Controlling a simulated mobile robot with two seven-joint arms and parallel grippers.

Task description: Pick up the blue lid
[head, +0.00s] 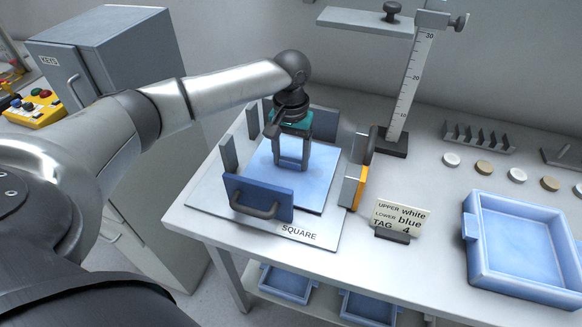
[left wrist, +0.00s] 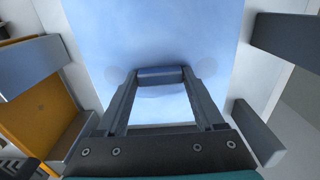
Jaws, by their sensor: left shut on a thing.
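The light blue square lid (head: 318,185) lies flat, or nearly so, among upright posts on a grey base plate marked SQUARE. It fills much of the left wrist view (left wrist: 160,30). My left gripper (head: 291,165) points down over its middle. The fingers are shut on a small darker blue grip bar (left wrist: 160,75) at the middle of the lid. I cannot tell whether the lid is resting on something or raised a little. My right gripper is not in view.
A dark blue panel with a handle (head: 258,197) stands at the fixture's front, and an orange-and-grey block (head: 353,187) at its right. A label card (head: 402,217), a height gauge (head: 410,85) and a blue tray (head: 520,245) stand further right. A grey cabinet (head: 120,60) is left.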

